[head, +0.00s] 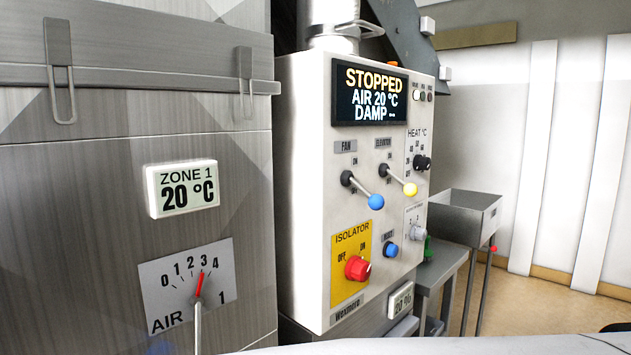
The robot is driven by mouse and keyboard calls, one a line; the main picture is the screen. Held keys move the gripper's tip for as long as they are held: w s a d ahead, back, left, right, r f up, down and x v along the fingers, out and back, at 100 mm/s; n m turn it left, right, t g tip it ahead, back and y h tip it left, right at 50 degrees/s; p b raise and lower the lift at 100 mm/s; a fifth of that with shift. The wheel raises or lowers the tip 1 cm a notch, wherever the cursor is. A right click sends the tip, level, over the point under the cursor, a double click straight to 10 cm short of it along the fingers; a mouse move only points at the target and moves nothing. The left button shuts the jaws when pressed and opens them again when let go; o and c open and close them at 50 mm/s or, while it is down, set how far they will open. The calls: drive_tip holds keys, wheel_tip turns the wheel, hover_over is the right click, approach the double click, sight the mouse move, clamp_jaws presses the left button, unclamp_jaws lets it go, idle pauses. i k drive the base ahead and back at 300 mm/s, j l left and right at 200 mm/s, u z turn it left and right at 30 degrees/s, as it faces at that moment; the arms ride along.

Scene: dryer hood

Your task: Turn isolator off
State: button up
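The isolator is a red rotary knob (357,268) on a yellow plate (340,290) at the lower left of the white control panel (308,200). OFF is printed to the knob's upper left and ON to its upper right. A small pale mark shows on the knob's right side, towards ON, but the knob is small and its exact angle is hard to read. The display (369,95) above reads STOPPED, AIR 20 °C, DAMP --. My gripper is not in view. A pale smooth surface along the bottom edge may be part of my arm.
A grey metal cabinet (90,230) stands left; a metal stand (465,215) stands right.

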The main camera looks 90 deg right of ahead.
sight(357, 269)
drive_tip(key=z, duration=2.7)
drive_tip(key=l+z, duration=0.2)
drive_tip(key=z, duration=0.25)
drive_tip(key=k+l+z, duration=0.1)
drive_tip(key=z, duration=0.3)
drive_tip(key=l, duration=0.1)
